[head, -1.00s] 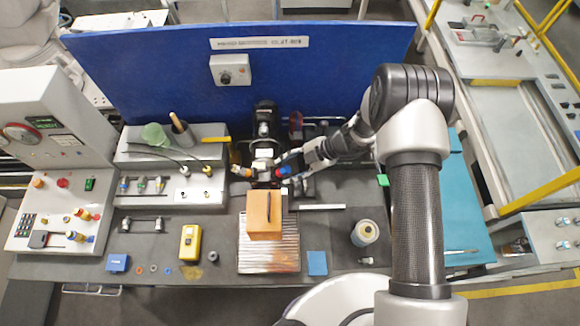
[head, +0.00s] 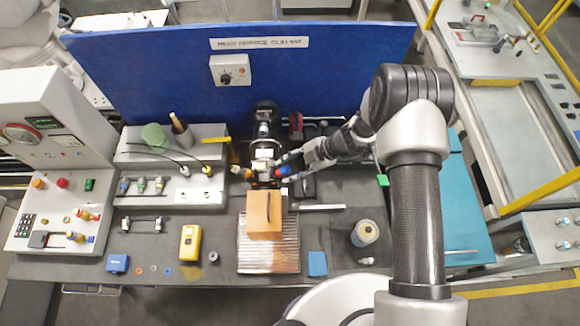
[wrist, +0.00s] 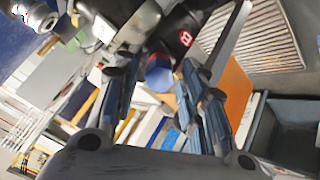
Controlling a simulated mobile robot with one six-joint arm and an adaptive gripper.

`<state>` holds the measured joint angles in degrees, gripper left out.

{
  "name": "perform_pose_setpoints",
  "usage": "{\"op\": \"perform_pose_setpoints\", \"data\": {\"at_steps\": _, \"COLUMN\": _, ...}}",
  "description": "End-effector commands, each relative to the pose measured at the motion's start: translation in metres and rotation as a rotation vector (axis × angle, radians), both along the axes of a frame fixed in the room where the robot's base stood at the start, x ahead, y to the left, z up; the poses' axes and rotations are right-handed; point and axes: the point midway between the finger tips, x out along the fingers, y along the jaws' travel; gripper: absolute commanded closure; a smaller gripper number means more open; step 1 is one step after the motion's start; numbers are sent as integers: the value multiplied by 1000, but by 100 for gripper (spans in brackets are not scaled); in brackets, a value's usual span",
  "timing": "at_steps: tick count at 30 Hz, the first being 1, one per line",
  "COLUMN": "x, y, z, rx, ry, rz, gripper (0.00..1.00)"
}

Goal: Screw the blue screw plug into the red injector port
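The blue screw plug (head: 284,171) sits at the right side of the dark machine in the middle of the bench, with red showing beside it. In the wrist view the blue plug (wrist: 158,68) shows end-on with a red edge, between my fingers. The red injector port is mostly hidden behind the plug; I cannot tell how deep the plug sits. My gripper (head: 291,168) reaches in from the right. In the wrist view my gripper (wrist: 157,76) has its two fingers spread on either side of the plug, with gaps visible; it looks open.
An orange block (head: 264,214) stands on a ribbed metal plate (head: 268,257) in front of the machine. A spray can (head: 364,233) stands to the right. A grey box with cables (head: 172,180) is left; a blue panel (head: 150,75) closes the back.

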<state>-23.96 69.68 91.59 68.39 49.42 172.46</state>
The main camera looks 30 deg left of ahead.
Motion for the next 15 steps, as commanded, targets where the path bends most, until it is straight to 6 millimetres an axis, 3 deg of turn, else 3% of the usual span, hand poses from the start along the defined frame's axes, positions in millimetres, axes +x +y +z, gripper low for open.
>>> {"op": "perform_pose_setpoints", "data": {"at_steps": 5, "x": 0, "y": 0, "z": -1, "rx": 11, "ry": -18, "rz": 20, "gripper": 62}}
{"op": "perform_pose_setpoints", "data": {"at_steps": 15, "x": 0, "y": 0, "z": -3, "rx": 108, "ry": -196, "rz": 222, "gripper": 62}}
